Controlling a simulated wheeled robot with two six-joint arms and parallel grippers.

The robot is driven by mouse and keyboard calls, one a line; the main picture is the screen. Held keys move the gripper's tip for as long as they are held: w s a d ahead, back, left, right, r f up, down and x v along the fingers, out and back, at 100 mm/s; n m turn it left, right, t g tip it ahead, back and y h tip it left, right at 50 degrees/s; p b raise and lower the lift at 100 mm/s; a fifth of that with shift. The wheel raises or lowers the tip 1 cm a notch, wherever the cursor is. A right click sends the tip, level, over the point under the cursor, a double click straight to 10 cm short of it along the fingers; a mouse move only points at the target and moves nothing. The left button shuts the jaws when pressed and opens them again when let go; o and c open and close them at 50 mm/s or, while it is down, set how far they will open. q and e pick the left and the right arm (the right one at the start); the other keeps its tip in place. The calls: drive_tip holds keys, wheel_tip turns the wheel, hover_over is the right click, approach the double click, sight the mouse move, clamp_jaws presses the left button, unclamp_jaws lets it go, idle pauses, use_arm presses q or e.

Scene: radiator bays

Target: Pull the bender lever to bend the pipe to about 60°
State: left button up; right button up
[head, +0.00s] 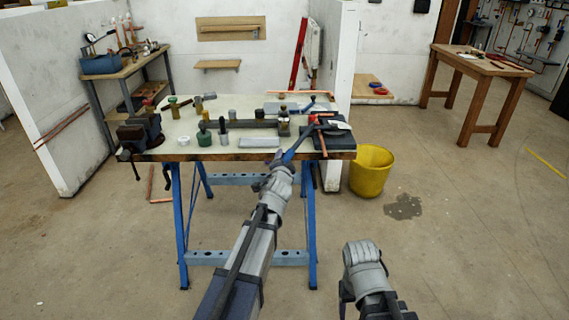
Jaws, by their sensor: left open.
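The pipe bender (298,143) is at the front right of the workbench, with a blue lever slanting down toward the front edge. My left gripper (279,165) is open at the lower end of this lever. Whether its fingers are around the lever or only beside it, I cannot tell. A thin copper-coloured pipe (300,92) lies along the back right of the bench. Whether a pipe sits in the bender, and at what angle, is too small to tell. My right arm shows at the lower right, short of the bench; I cannot make out its gripper fingers.
A wooden table (475,66) is at the back right. The floor on the right is open.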

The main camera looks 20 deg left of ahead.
use_arm(q)
drive_tip(key=shift+w, duration=0.1)
clamp_jaws()
idle(0.5)
idle(0.9)
